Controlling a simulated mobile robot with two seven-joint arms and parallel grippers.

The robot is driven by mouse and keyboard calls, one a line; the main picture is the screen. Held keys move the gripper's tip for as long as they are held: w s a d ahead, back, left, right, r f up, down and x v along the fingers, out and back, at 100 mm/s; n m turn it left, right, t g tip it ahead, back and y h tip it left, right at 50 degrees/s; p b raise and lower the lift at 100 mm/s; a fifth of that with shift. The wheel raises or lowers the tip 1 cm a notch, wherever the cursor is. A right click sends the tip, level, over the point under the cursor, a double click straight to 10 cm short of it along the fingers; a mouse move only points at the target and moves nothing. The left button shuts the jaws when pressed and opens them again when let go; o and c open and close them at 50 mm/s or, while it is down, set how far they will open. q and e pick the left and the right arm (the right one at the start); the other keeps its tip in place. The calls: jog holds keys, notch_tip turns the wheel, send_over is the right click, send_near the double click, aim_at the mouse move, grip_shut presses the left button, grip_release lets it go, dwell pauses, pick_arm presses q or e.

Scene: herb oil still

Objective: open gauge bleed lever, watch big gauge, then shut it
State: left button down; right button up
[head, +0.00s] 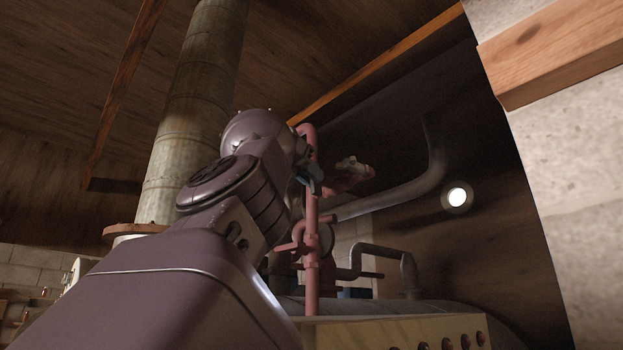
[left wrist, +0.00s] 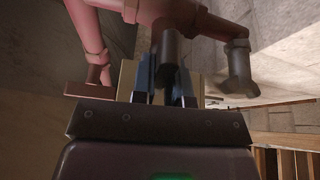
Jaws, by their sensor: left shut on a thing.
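My left gripper (head: 311,181) is raised beside the upright pink pipe (head: 312,230) in the head view. In the left wrist view, its two bluish fingers (left wrist: 167,88) are shut around a dark round piece (left wrist: 166,46) that meets a pink pipe (left wrist: 172,10). This piece appears to be the gauge bleed lever; its full shape and angle are hidden. A round, disc-like part (head: 326,238) behind the upright pipe may be the big gauge, but no dial or needle can be read. My right gripper is not in view.
A large metal flue (head: 195,100) rises at the left. Grey pipes (head: 408,265) bend above the still body at the lower right. A stone wall with a wooden beam (head: 555,50) closes the right side.

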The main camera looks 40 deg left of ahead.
pick_arm(q)
jog(key=shift+m+y, duration=0.4)
jog(key=shift+m, duration=0.2)
jog(key=shift+r, duration=0.1)
jog(key=c, duration=1.1)
grip_release()
jog(key=b+v, duration=0.1)
jog(key=v, duration=1)
jog(key=shift+d, duration=0.1)
